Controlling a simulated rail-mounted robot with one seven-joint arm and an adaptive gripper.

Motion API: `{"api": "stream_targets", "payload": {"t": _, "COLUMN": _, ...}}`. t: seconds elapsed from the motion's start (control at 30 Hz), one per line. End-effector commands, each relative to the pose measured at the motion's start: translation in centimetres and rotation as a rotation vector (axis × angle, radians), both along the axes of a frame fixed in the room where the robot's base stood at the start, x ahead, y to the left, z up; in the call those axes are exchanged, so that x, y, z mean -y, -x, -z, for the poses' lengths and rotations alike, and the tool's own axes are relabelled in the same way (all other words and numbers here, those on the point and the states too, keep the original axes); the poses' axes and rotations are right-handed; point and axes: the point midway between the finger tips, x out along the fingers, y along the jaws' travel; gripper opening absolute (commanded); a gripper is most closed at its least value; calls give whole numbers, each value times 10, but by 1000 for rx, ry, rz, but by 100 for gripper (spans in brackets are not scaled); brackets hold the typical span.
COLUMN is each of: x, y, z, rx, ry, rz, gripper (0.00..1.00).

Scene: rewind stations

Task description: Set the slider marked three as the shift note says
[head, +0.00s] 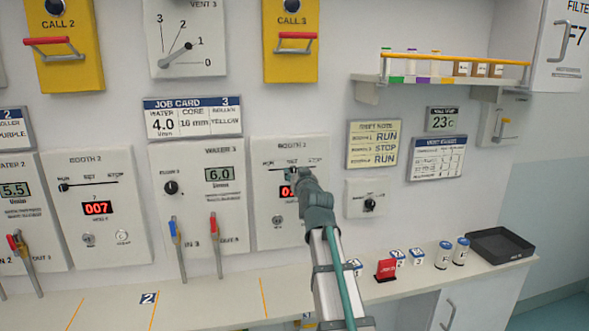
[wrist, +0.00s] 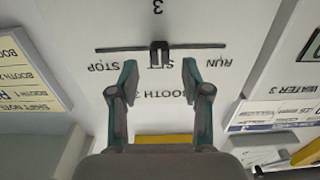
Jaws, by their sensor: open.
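The Booth 3 panel (head: 263,220) has a horizontal slider slot marked RUN, SET and STOP. Its small dark knob (wrist: 160,52) stands at SET, mid-slot; the wrist view shows it upside down. My gripper (wrist: 160,76) is open, with one finger to each side of the knob and the tips a little short of it; I cannot tell whether they touch the panel. In the head view my gripper (head: 300,180) covers part of the panel and its red display. The shift note (head: 374,145) reads RUN for Booth 1, STOP for Booth 2, RUN for Booth 3.
The Booth 2 panel (head: 96,211) has its own slider, at the RUN end. The Water 3 panel (head: 205,200) has blue and red valve handles left of my arm. A small dial box (head: 372,198) is at right. Below, the counter (head: 200,310) holds bottles and a black tray (head: 500,245).

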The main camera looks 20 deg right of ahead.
Motion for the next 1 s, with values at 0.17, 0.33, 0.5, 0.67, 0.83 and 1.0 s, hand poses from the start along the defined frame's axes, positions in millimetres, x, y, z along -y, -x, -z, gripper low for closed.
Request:
{"api": "stream_targets", "payload": {"t": 0.17, "x": 4, "y": -20, "z": -1, "rx": -2, "ry": 0, "rz": 0, "gripper": 48}}
{"api": "stream_targets", "payload": {"t": 0.33, "x": 5, "y": -24, "z": 0, "rx": 0, "ry": 0, "rz": 0, "gripper": 48}}
{"api": "stream_targets", "payload": {"t": 0.5, "x": 5, "y": -24, "z": 1, "rx": -1, "ry": 1, "rz": 0, "gripper": 48}}
{"api": "stream_targets", "payload": {"t": 0.67, "x": 5, "y": -24, "z": 1, "rx": -1, "ry": 1, "rz": 0, "gripper": 31}}
{"api": "stream_targets", "payload": {"t": 0.83, "x": 5, "y": -24, "z": 1, "rx": -1, "ry": 1, "rz": 0, "gripper": 3}}
{"api": "stream_targets", "payload": {"t": 1.0, "x": 5, "y": -24, "z": 1, "rx": -1, "ry": 1, "rz": 0, "gripper": 0}}
